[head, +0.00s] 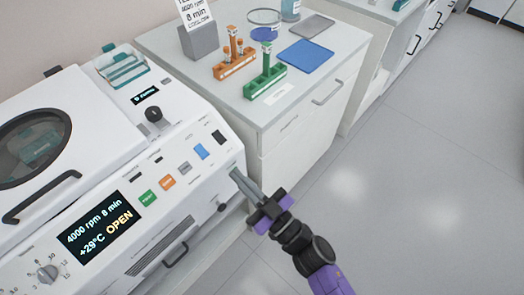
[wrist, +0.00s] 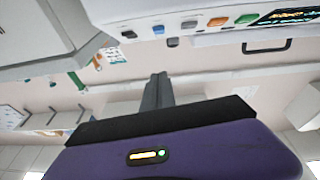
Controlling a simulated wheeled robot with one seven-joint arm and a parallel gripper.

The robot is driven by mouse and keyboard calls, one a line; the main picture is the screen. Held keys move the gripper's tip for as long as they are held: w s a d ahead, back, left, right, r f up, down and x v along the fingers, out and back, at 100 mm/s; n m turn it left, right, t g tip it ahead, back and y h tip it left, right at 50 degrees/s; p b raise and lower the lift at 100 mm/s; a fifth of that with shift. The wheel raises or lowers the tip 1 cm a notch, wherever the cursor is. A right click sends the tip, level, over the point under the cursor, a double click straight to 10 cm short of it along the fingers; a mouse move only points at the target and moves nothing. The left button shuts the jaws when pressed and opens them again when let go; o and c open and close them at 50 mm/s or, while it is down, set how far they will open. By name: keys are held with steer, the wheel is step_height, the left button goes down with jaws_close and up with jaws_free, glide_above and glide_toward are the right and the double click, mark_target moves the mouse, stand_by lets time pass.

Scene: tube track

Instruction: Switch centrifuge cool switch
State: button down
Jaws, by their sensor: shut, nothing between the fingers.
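The white centrifuge (head: 150,245) stands at the left, its front panel facing me. A row of controls runs along it: a green button (head: 148,198), an orange one (head: 167,182), a grey one (head: 185,167), a blue one (head: 201,151) and a black switch (head: 218,136) at the right end. Their labels are too small to read, so I cannot tell which is marked cool. The display (head: 95,228) reads 4000 rpm, 8 min, +29°C, OPEN. My gripper (head: 236,175) is shut and empty, its tips close to the panel's right end.
A counter (head: 330,75) to the right holds an orange rack (head: 236,68), a green rack (head: 264,83) and a blue mat (head: 306,56). A lower handle (head: 175,255) juts out in front. The floor at right is clear.

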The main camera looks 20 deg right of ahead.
mark_target(202, 151)
steer(key=shift+s+d+f+m+g+y, duration=0.3)
steer(key=shift+s+d+f, duration=0.05)
steer(key=shift+s+f, duration=0.25)
steer(key=shift+w, duration=0.1)
steer(key=shift+w+a+f+b, duration=0.25)
steer(key=shift+w+a, duration=0.85)
steer(key=shift+w, duration=0.5)
steer(key=shift+w+a+f+b, duration=0.1)
steer(key=shift+w+a+b, duration=0.2)
steer(key=shift+w+a, duration=1.05)
steer(key=shift+w+a+f+b, duration=0.25)
steer(key=shift+w+a, duration=0.55)
steer(key=shift+w, duration=1.05)
